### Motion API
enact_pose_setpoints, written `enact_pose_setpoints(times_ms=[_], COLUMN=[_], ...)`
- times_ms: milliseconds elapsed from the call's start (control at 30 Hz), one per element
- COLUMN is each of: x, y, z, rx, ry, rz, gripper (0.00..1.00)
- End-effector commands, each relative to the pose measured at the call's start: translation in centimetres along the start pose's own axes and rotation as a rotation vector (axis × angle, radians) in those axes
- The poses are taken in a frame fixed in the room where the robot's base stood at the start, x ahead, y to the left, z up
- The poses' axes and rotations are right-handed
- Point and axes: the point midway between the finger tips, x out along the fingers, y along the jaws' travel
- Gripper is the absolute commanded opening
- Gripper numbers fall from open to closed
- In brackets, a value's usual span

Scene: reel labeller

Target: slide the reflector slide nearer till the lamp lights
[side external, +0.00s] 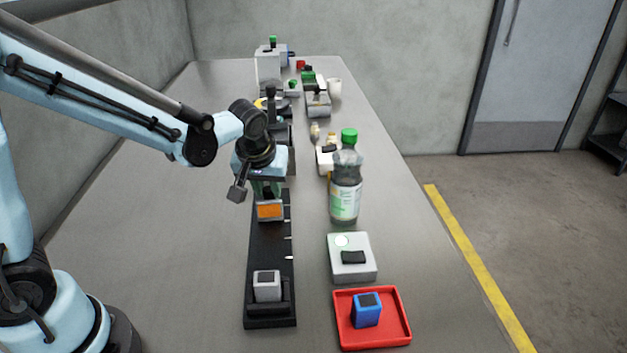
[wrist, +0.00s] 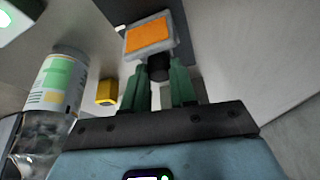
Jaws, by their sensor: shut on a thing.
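The reflector slide (side external: 269,210) is a grey block with an orange face, upright on the far part of a black rail (side external: 268,250). It also shows at the top of the wrist view (wrist: 148,36). My gripper (side external: 266,190) is behind it, with its green fingers (wrist: 160,88) shut on the slide's dark knob (wrist: 159,67). The knob is partly hidden by the fingers.
A grey-white block (side external: 267,284) stands at the rail's near end. A green-capped bottle (side external: 345,185) stands right of the rail. A red tray (side external: 375,342) holds a blue block (side external: 366,309). White marks line the rail's right edge. The rail between slide and grey-white block is clear.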

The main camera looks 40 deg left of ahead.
Motion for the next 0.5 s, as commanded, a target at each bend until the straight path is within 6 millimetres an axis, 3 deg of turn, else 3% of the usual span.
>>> enact_pose_setpoints(times_ms=[200, 233, 400, 500], x=[-0.02, -0.02, 0.00, 0.01], y=[0.05, 0.05, 0.03, 0.01], z=[-0.10, -0.10, -0.10, -0.09], rx=[0.001, 0.001, 0.000, 0.000], ry=[0.003, 0.003, 0.003, 0.002], rz=[0.001, 0.001, 0.001, 0.000], gripper=[0.00, 0.28, 0.53, 0.53])
